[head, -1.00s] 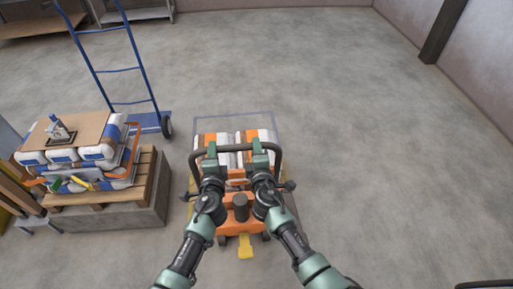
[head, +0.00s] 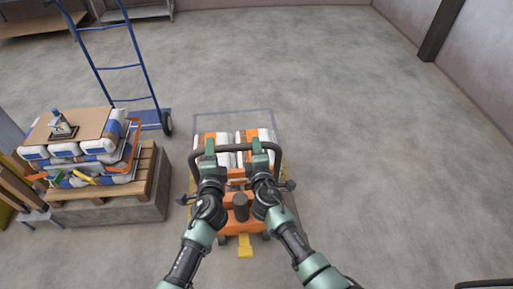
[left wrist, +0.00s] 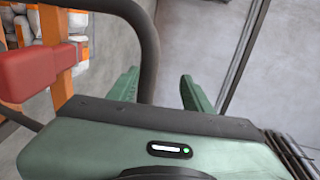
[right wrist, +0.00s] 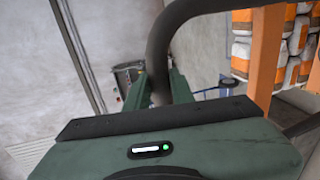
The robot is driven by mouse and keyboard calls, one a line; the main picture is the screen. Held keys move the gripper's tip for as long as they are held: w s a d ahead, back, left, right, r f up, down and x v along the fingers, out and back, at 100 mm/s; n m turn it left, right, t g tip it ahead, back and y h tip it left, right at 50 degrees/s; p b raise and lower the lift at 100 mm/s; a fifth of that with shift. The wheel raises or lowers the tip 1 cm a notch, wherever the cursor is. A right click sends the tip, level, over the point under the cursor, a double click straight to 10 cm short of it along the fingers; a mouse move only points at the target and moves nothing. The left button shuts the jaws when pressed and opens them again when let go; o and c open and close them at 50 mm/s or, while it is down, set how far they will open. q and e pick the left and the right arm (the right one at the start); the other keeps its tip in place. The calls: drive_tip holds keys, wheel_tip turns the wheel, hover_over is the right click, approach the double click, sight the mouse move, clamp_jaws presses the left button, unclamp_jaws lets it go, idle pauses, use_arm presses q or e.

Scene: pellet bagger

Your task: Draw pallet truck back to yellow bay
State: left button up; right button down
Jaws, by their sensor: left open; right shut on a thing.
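The orange pallet truck (head: 217,221) stands in front of me in the head view, with orange and white bags (head: 263,138) at its far end. Its dark looped handle (head: 234,147) faces me. My right gripper (head: 261,150) is shut on the right side of the handle; the right wrist view shows the bar (right wrist: 157,62) between its fingers. My left gripper (head: 209,151) is open at the handle's left side; in the left wrist view the bar (left wrist: 149,55) passes close to one finger.
A wooden pallet (head: 149,175) on a grey block, loaded with bags, stands close left of the truck. A blue hand truck (head: 138,73) stands behind it. A pale outline (head: 235,111) borders the bags. Open floor (head: 390,160) lies right and beyond.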

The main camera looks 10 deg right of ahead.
drive_tip(key=shift+s, duration=0.1)
drive_tip(key=c, duration=1.2)
unclamp_jaws()
drive_tip(key=shift+c, duration=0.2)
use_arm(q)
drive_tip(key=s+r, duration=0.4)
drive_tip(key=r, duration=0.1)
wheel_tip(320, 180, up, 7)
drive_tip(key=p, duration=0.7)
use_arm(e)
drive_tip(key=s+r, duration=0.6)
drive_tip(key=r, duration=0.1)
use_arm(q)
drive_tip(key=shift+f, duration=0.1)
use_arm(e)
drive_tip(key=shift+d, duration=0.1)
